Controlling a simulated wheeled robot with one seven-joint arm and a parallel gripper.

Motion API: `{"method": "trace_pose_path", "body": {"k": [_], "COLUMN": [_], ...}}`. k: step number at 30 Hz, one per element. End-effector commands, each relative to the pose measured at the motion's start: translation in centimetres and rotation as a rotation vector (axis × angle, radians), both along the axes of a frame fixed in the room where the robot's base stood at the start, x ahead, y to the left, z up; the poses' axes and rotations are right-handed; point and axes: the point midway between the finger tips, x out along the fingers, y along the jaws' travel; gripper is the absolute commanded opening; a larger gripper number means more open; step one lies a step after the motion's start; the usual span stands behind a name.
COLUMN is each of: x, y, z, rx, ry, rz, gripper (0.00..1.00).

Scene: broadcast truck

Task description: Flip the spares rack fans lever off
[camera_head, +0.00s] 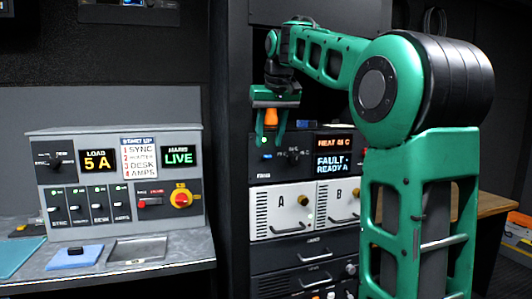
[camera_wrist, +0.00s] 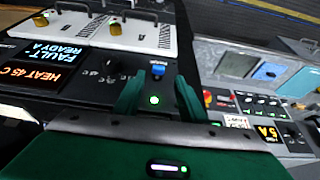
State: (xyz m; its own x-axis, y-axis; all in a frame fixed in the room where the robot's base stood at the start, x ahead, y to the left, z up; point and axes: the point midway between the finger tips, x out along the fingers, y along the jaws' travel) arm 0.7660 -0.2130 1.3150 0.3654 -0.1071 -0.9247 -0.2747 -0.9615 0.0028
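The spares rack's control panel (camera_head: 283,172) stands in the middle of the head view. Its dark face also fills the upper left of the wrist view (camera_wrist: 105,88). My gripper (camera_head: 270,140) is in front of the panel's upper left, fingers pointing down. In the wrist view my gripper (camera_wrist: 157,90) is open, with an empty-looking gap. A small blue-topped piece (camera_wrist: 158,69), possibly the fans lever, shows just beyond the gap; its marking is too small to read. The lever's position cannot be told.
Displays read HEAT 45 C (camera_head: 333,142) and FAULT READY A (camera_head: 332,165). White modules A (camera_head: 281,211) and B (camera_head: 338,203) sit below, with yellow knobs. A grey console (camera_head: 115,185) with switches and a red-yellow knob stands left on a desk. My arm covers the rack's right side.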

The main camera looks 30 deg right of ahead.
Motion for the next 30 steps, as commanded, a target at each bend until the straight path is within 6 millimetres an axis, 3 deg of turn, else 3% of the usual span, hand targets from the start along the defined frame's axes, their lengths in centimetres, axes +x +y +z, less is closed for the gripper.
{"method": "trace_pose_path", "body": {"k": [3,9,20,21,26,30], "x": [0.6,1.4,1.6,1.6,1.6,1.6], "y": [-0.3,-0.6,-0.7,-0.7,-0.7,-0.8], "z": [-1.9,-3.7,-4.2,-4.2,-4.2,-4.2], "rx": [0.001,0.001,0.000,0.000,0.001,0.000], "ry": [0.002,0.000,-0.001,-0.001,-0.001,-0.002], "rz": [-0.002,-0.002,-0.002,-0.002,-0.001,-0.002], "gripper": [0.38,0.38,0.38,0.35,0.00,0.00]}}
